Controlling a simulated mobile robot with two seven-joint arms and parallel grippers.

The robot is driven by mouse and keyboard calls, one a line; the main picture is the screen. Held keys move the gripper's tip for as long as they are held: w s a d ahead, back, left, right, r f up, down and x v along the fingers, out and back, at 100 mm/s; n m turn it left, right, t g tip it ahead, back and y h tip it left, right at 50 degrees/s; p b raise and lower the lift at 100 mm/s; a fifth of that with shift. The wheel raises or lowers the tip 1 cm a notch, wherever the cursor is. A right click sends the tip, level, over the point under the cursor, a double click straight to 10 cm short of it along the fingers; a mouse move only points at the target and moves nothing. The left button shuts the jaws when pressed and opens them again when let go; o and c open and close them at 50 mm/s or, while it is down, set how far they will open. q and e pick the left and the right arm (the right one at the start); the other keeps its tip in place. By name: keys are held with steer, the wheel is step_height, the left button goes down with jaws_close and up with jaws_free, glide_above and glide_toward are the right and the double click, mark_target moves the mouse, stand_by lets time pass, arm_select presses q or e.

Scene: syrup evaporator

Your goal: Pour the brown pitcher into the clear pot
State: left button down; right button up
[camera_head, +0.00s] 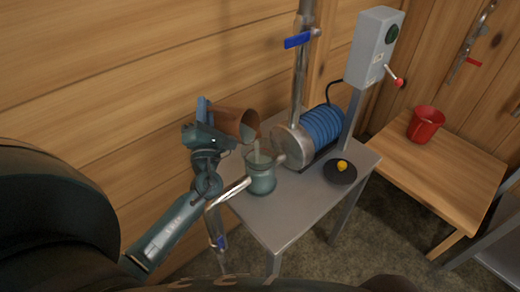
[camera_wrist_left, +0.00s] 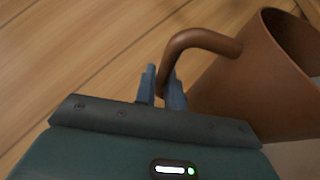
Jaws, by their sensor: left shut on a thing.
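The brown pitcher (camera_head: 232,122) is tilted to the right, its mouth above the clear pot (camera_head: 261,180). A pale stream runs from its mouth down into the pot. My left gripper (camera_head: 204,118) is shut on the pitcher's handle at the pitcher's left. In the left wrist view the fingers (camera_wrist_left: 163,88) close around the curved handle, with the pitcher body (camera_wrist_left: 255,85) to the right. The pot is not visible there. My right gripper is not in view.
The grey table (camera_head: 282,217) also holds a blue ribbed cylinder with a metal end (camera_head: 292,147) and a black dish (camera_head: 340,172) with a yellow knob. A grey control box (camera_head: 370,50) stands behind. A red pot (camera_head: 425,124) sits on a wooden table (camera_head: 440,165).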

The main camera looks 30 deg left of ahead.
arm_select(q)
steer(key=shift+d+r+m+t, duration=0.3)
steer(key=shift+d+r+m, duration=0.1)
steer(key=shift+d, duration=0.15)
stand_by(1.0)
